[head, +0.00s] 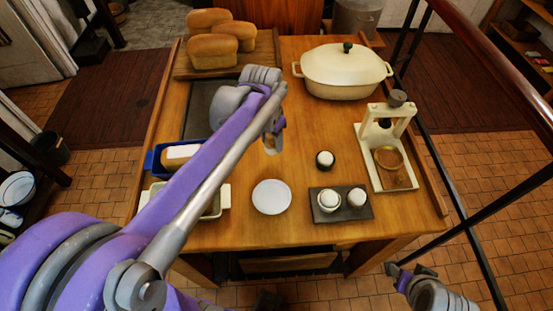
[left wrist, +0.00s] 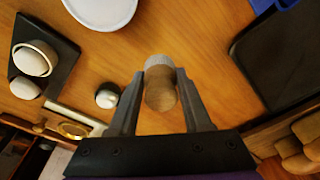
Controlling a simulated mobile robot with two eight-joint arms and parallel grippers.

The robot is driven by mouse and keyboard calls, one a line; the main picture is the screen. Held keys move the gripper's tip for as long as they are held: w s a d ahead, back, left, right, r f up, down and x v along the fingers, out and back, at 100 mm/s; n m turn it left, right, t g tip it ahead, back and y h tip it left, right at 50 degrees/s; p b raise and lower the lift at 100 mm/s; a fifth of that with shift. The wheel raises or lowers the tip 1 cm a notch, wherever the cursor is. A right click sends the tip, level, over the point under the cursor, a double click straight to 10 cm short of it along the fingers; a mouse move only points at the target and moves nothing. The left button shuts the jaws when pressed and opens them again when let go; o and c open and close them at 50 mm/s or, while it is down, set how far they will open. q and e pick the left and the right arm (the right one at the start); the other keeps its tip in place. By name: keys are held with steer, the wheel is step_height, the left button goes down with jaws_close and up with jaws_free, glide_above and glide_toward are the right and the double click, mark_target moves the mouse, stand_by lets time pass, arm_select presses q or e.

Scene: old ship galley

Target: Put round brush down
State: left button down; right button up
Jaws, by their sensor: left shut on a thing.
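My left gripper (left wrist: 160,85) is shut on the round brush, seen from above in the left wrist view. The brush has a rounded wooden handle (left wrist: 160,97) between the fingers and pale bristles (left wrist: 159,61) pointing away. In the head view the brush (head: 272,145) is partly hidden by my left arm, over the middle of the wooden table (head: 305,120). I cannot tell whether it touches the wood. My right gripper (head: 412,274) is beyond the table's front edge at lower right, small in view; it looks open and empty.
A cream press (head: 388,145) is right, a lidded pot (head: 343,71) behind, a blue dish (head: 152,160) left. Bare wood surrounds the brush.

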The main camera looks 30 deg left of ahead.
mark_target(271, 150)
arm_select(q)
step_height(271, 150, down, 4)
steer(key=shift+s+a+r, duration=0.1)
steer(key=shift+r, duration=0.05)
steer(key=shift+f, duration=2)
steer(key=shift+f+b, duration=0.1)
steer(key=shift+b, duration=0.25)
steer(key=shift+c, duration=1.7)
jaws_free()
